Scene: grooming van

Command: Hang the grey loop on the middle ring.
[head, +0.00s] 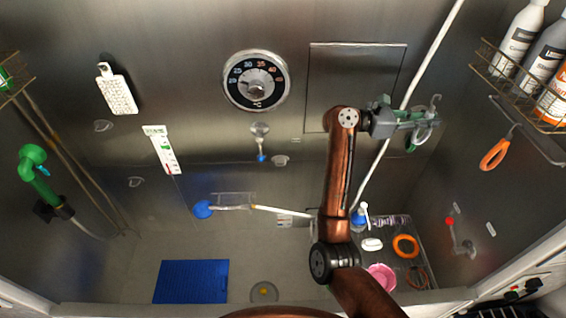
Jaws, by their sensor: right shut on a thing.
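My right gripper (425,116) is at the upper right, in front of the back wall. It is shut on the grey loop (424,136), a pale band that hangs under the fingers. A small metal hook (436,99) sticks up by the fingertips. A bit of green shows just below the gripper; I cannot tell what it belongs to. I cannot tell which is the middle ring. My left gripper is not in view.
An orange loop (495,154) hangs from the right wall's rail, below a wire basket of bottles (515,40). A pale hose (430,55) runs behind my right arm. A dark tray with an orange ring (405,246) and pink bowl (380,278) lies below. A blue mat (191,282) lies lower left.

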